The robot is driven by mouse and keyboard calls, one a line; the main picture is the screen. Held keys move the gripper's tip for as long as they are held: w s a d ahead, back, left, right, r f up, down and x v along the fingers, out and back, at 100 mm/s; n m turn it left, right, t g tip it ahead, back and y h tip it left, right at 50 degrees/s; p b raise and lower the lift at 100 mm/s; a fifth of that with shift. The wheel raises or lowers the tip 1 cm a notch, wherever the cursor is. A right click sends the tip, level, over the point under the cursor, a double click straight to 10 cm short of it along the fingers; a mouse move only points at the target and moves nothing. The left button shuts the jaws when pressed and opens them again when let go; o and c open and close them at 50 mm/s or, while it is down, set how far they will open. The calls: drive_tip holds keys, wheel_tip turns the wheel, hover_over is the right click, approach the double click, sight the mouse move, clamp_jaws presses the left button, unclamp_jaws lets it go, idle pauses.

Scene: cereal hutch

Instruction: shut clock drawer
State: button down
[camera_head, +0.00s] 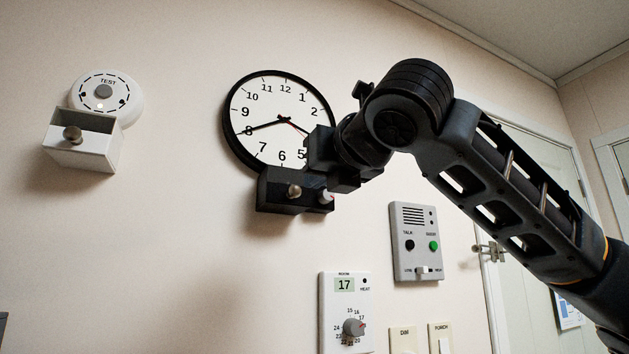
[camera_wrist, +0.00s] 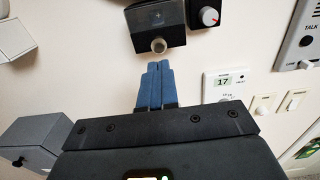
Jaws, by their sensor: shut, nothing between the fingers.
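The round wall clock (camera_head: 262,105) has a white face and a black rim. Its small black drawer (camera_head: 275,192) is at the lower edge and juts out from the wall. A round metal knob (camera_head: 294,191) is on the drawer front. In the wrist view the drawer (camera_wrist: 152,22) and its knob (camera_wrist: 158,45) are at the top. My gripper (camera_wrist: 158,66) is shut and empty, its blue fingertips just below the knob in that picture. I cannot tell whether they touch it. In the head view my wrist covers the clock's lower right, and the fingertips are hard to make out.
A white test unit (camera_head: 122,88) with a protruding open drawer (camera_head: 90,150) is at left. An intercom (camera_head: 416,242), a thermostat (camera_head: 345,300) and switches (camera_head: 403,340) are below right. A small dial (camera_head: 327,196) is beside the clock drawer. A grey box (camera_wrist: 38,140) is lower left.

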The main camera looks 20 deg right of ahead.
drive_tip(key=s+b, duration=0.1)
drive_tip(key=s, duration=0.7)
drive_tip(key=shift+b, duration=0.3)
